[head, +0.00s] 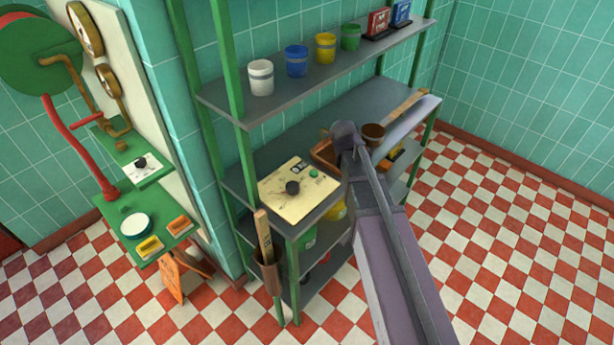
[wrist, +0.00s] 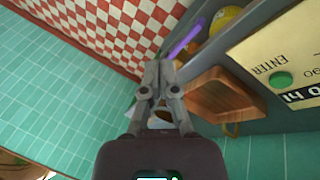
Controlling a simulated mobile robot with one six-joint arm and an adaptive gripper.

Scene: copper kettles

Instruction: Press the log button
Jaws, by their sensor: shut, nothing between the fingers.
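A cream control panel (head: 298,190) lies on the shelf unit's middle shelf, with a black knob (head: 292,187) and a green button (head: 313,173). In the wrist view the panel (wrist: 262,48) shows at the upper right, with its green button (wrist: 282,80) beside the upside-down word ENTER. I read no label saying "log". My gripper (wrist: 159,64) is shut and empty, pointing away from the panel, with the button well to its right in the wrist view. In the head view my arm reaches the shelf right of the panel, and its fingers are hidden.
A wooden tray (wrist: 215,100) lies between my gripper and the panel in the wrist view. A brown pot (head: 373,134) stands right of my arm. The upper shelf (head: 225,99) holds several coloured cans. A green post (head: 245,150) rises left of the panel.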

